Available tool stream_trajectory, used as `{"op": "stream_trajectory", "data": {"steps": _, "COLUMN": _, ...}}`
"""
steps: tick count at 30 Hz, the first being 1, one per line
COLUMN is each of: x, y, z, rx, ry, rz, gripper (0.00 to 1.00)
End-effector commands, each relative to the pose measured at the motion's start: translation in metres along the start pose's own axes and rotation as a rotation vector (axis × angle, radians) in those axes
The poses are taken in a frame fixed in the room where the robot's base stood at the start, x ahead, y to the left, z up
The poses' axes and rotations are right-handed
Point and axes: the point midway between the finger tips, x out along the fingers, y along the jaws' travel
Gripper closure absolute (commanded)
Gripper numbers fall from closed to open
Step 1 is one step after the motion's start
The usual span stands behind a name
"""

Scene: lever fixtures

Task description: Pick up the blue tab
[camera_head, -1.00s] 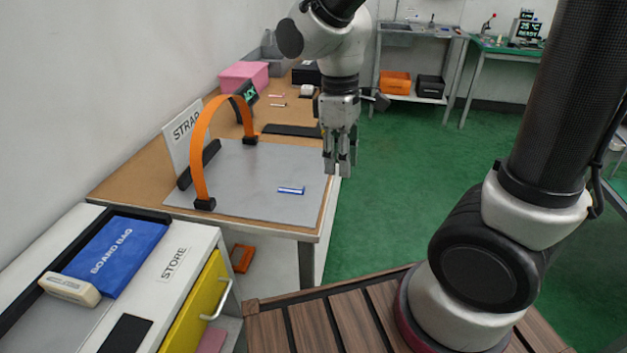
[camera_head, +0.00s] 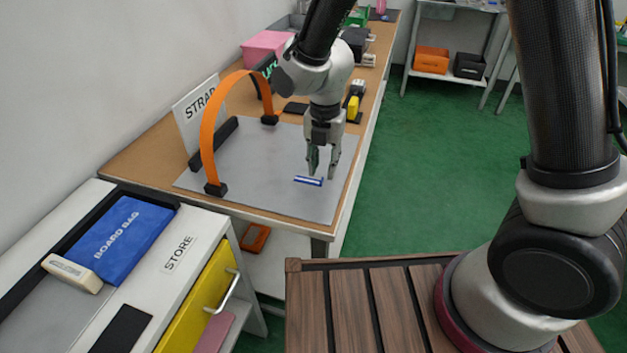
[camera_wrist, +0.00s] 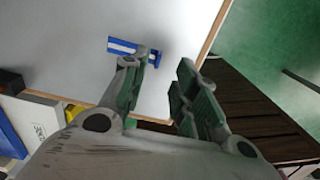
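The blue tab (camera_head: 308,181) is a small flat blue strip with a white band. It lies on the grey mat (camera_head: 262,190) at the mat's right side, in front of the orange strap arch. My gripper (camera_head: 322,176) points down over the mat, just behind and to the right of the tab in the head view. Its two fingers are apart with nothing between them. Whether a finger touches the tab is unclear.
An orange strap (camera_head: 209,125) arches over the mat, with a STRAP sign (camera_head: 199,112) behind it. A yellow object (camera_head: 353,107) and a pink box (camera_head: 267,46) stand farther back. A white cabinet with a blue BOARD BAG pouch (camera_head: 121,241) is at front left.

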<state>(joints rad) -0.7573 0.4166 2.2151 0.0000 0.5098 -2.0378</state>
Motion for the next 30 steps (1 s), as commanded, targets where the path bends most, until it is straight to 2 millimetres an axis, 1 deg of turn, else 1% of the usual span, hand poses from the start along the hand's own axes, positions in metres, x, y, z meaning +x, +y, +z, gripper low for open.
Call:
{"op": "stream_trajectory", "data": {"steps": 1, "x": 0.009, "y": 0.001, "z": -0.002, "rx": -0.001, "ry": 0.002, "rz": -0.003, "gripper": 0.71}}
{"op": "stream_trajectory", "data": {"steps": 3, "x": 0.021, "y": 0.002, "z": -0.005, "rx": -0.001, "ry": 0.002, "rz": -0.003, "gripper": 0.71}}
{"op": "stream_trajectory", "data": {"steps": 7, "x": 0.037, "y": 0.002, "z": -0.004, "rx": 0.000, "ry": 0.001, "rz": -0.002, "gripper": 0.71}}
{"op": "stream_trajectory", "data": {"steps": 10, "x": 0.041, "y": 0.003, "z": -0.004, "rx": 0.001, "ry": 0.000, "rz": 0.000, "gripper": 0.71}}
{"op": "stream_trajectory", "data": {"steps": 15, "x": 0.041, "y": 0.003, "z": -0.004, "rx": 0.001, "ry": 0.000, "rz": 0.000, "gripper": 0.71}}
{"op": "stream_trajectory", "data": {"steps": 16, "x": 0.041, "y": 0.003, "z": -0.004, "rx": 0.001, "ry": 0.000, "rz": 0.000, "gripper": 0.72}}
{"op": "stream_trajectory", "data": {"steps": 18, "x": 0.041, "y": 0.003, "z": -0.004, "rx": 0.002, "ry": 0.000, "rz": 0.000, "gripper": 0.83}}
{"op": "stream_trajectory", "data": {"steps": 22, "x": 0.041, "y": 0.003, "z": -0.004, "rx": 0.002, "ry": 0.000, "rz": 0.000, "gripper": 0.99}}
{"op": "stream_trajectory", "data": {"steps": 30, "x": 0.041, "y": 0.003, "z": -0.004, "rx": 0.002, "ry": 0.000, "rz": 0.000, "gripper": 1.00}}
